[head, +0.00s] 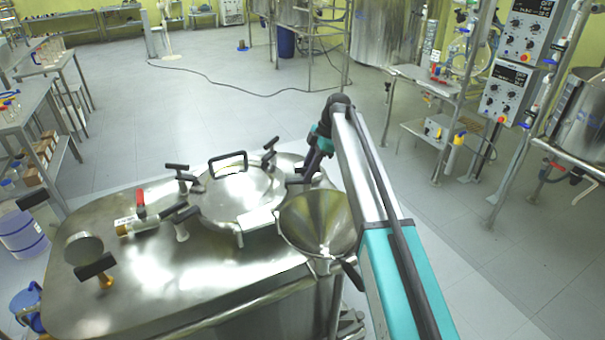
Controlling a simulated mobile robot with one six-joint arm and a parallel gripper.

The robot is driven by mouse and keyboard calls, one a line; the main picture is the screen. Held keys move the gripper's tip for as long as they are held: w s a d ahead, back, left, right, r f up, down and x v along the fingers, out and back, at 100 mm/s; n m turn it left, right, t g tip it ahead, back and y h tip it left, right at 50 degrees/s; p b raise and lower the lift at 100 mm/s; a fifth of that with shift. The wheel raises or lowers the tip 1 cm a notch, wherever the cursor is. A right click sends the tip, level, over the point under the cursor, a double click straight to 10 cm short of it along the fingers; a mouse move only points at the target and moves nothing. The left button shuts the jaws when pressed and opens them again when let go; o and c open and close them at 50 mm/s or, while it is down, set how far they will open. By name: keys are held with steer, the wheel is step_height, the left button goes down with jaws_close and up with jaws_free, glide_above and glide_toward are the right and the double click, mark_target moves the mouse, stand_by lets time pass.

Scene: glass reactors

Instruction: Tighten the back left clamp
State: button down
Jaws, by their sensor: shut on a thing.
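A round steel lid (222,203) with a black loop handle sits on the steel reactor top, with black-handled clamps around its edge. The back left clamp (183,174) has its black handle at the lid's far left. Another clamp (270,149) stands at the back right, and one (181,213) at the front left. My gripper (306,174) is at the right side of the lid, well away from the back left clamp. It is shut on the black handle of the clamp there (295,183). The fingertips are small and partly hidden, so the exact grasp is unclear.
A steel funnel (318,222) stands close to the right of the lid, beside my arm. A gauge (84,250) and a red-handled valve (140,210) stand at the left of the reactor top (190,280). The floor behind is mostly clear.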

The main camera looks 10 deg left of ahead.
steer(key=shift+s+a+f, duration=0.1)
steer(key=shift+s+a, duration=0.05)
stand_by(0.3)
steer(key=c, duration=1.6)
jaws_free()
steer(key=shift+c, duration=0.2)
steer(key=shift+v, duration=0.9)
steer(key=b+v, duration=0.1)
steer(key=v, duration=0.9)
steer(key=shift+p+v, duration=0.65)
steer(key=shift+v, duration=0.4)
